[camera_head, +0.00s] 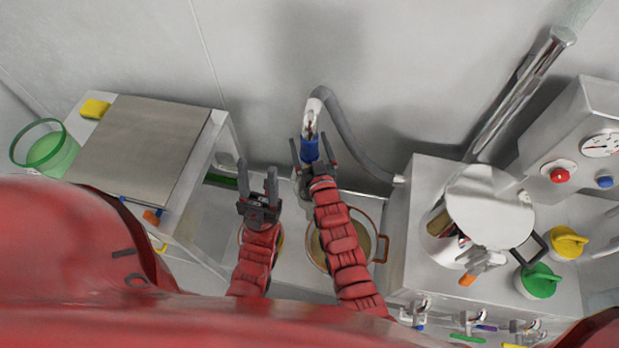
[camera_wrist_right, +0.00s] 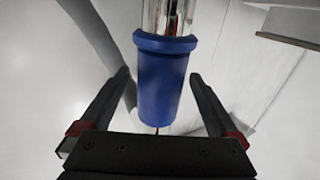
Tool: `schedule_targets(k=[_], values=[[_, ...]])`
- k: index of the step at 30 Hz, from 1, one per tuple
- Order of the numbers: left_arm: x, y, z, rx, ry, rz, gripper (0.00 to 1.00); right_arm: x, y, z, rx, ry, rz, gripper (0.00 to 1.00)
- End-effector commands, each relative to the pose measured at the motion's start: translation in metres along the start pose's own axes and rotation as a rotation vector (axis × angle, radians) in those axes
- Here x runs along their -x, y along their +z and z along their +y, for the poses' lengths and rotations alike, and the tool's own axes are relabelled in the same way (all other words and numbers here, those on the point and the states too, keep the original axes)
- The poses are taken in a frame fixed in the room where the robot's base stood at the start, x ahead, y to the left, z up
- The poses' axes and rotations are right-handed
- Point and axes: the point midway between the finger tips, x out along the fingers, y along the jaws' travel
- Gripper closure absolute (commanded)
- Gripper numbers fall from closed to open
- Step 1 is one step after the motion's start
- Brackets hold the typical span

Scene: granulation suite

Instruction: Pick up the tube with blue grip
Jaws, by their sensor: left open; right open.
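The tube has a blue grip (camera_head: 309,150), a shiny metal end and a grey hose (camera_head: 345,130) that arches over and runs down to the machine on the right. My right gripper (camera_head: 314,158) is open at the blue grip, with a finger on each side. In the right wrist view the blue grip (camera_wrist_right: 164,85) stands between the open fingers (camera_wrist_right: 162,90), with a visible gap on both sides. My left gripper (camera_head: 257,188) is open and empty, to the left of the tube and apart from it.
A pot with a brass-coloured rim (camera_head: 386,240) lies below my right arm. A steel-topped table (camera_head: 145,145) with a yellow sponge (camera_head: 95,109) and a green container (camera_head: 50,150) is at the left. A steel machine (camera_head: 425,190) with coloured knobs stands close on the right.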

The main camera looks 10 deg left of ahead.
Motion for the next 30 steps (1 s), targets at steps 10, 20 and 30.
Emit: schedule_targets(k=[10, 20, 30], values=[[-0.0006, -0.0001, 0.0, 0.0, 0.0, 0.0, 0.5, -0.002, 0.0019, -0.0003, 0.0, -0.001, -0.003, 0.2], [-0.0006, -0.0001, 0.0, 0.0, 0.0, 0.0, 0.5, -0.0018, 0.0019, -0.0003, 0.0, -0.001, -0.003, 0.79], [-0.0007, -0.0001, 0.0, 0.0, 0.0, 0.0, 0.5, -0.0019, 0.0015, -0.0003, 0.0, -0.001, -0.002, 1.0]])
